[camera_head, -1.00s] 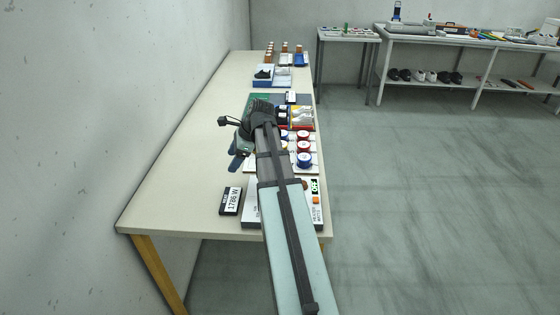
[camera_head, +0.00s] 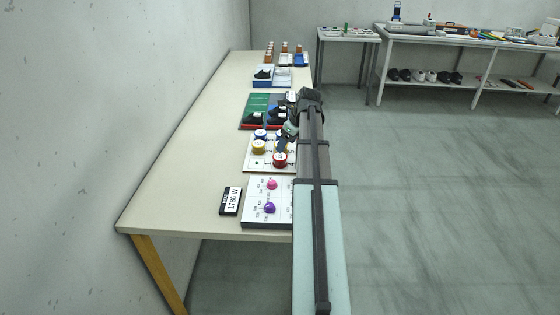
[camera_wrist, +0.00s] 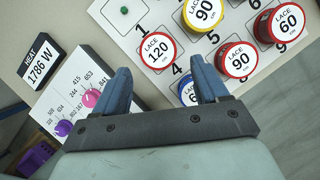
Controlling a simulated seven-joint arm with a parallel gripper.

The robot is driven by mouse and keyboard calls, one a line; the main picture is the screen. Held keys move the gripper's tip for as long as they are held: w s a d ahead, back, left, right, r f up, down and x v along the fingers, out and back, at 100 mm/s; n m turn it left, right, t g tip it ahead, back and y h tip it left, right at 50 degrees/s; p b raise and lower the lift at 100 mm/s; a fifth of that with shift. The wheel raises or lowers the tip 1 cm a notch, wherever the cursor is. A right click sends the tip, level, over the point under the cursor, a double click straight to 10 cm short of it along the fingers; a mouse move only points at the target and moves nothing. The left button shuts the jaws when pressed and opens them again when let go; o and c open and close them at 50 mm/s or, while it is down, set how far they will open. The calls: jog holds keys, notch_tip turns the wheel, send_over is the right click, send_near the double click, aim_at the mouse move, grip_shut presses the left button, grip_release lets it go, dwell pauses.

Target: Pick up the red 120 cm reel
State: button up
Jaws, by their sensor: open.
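The red 120 cm reel (camera_wrist: 158,50), with a white "LACE 120" top, sits on the white numbered board beside the number 4. In the wrist view it lies just beyond and between my fingertips, apart from both. It is also the near red reel in the head view (camera_head: 280,159). My gripper (camera_wrist: 160,72) is open, with nothing between its blue fingers. In the head view my gripper (camera_head: 287,139) is over the board, at the far side of this reel, and the arm hides the board's right part.
Near the 120 reel are a yellow 90 reel (camera_wrist: 203,12), a red 90 reel (camera_wrist: 237,61), a red 60 reel (camera_wrist: 280,24) and a blue reel (camera_wrist: 188,93) partly behind the right finger. A knob panel (camera_head: 254,211) and a heat display (camera_head: 230,201) stand nearer.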

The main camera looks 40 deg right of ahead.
aim_at(279, 156)
jog(key=shift+x, duration=4.3)
jog(key=shift+a, duration=0.2)
jog(key=c, duration=0.7)
